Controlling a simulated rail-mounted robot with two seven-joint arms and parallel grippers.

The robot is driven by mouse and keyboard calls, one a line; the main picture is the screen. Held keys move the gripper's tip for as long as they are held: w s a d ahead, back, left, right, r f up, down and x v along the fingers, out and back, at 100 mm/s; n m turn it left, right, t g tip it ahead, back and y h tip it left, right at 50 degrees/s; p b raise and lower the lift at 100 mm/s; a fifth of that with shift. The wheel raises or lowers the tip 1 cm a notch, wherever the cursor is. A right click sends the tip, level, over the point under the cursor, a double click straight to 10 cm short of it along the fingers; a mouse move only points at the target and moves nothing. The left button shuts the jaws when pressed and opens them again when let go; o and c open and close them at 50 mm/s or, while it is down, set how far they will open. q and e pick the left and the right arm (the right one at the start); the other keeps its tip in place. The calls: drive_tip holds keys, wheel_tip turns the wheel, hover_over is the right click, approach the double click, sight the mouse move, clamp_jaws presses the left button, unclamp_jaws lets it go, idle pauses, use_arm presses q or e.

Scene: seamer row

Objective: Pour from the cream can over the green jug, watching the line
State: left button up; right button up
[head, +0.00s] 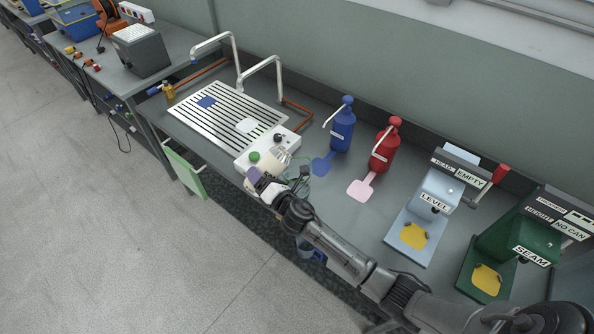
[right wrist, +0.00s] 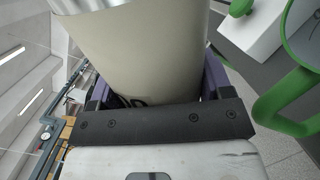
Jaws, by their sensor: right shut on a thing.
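The cream can (head: 270,163) is held in my right gripper (head: 262,181), whose purple fingers close around its side. In the right wrist view the can (right wrist: 145,50) fills the upper middle, between the purple fingers (right wrist: 152,92). Its mouth and contents are hidden, and I cannot tell how far it is tilted. The green jug (head: 294,190) shows faintly as a clear body with green edges, right beside the can and partly behind my wrist. Its green handle (right wrist: 285,100) shows at the right of the wrist view. The jug's line and level cannot be read. My left gripper is not in view.
A white box (head: 254,165) with a green button stands beside the can, near the slatted drain board (head: 225,116). Blue (head: 342,128) and red (head: 384,148) pump bottles stand behind. LEVEL (head: 434,200) and SEAM (head: 528,250) stations are at right. A green towel (head: 186,172) hangs in front.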

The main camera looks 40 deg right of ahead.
drive_tip(key=shift+f+m, duration=0.2)
drive_tip(key=shift+m, duration=0.1)
drive_tip(key=shift+a, duration=0.1)
drive_tip(key=shift+m+b, duration=0.3)
drive_tip(key=shift+m, duration=0.1)
drive_tip(key=shift+a, duration=0.1)
drive_tip(key=shift+m, duration=0.4)
drive_tip(key=shift+r+m, duration=0.1)
drive_tip(key=shift+m, duration=0.2)
drive_tip(key=shift+a+b, duration=0.1)
drive_tip(key=shift+b, duration=0.2)
drive_tip(key=shift+m, duration=0.4)
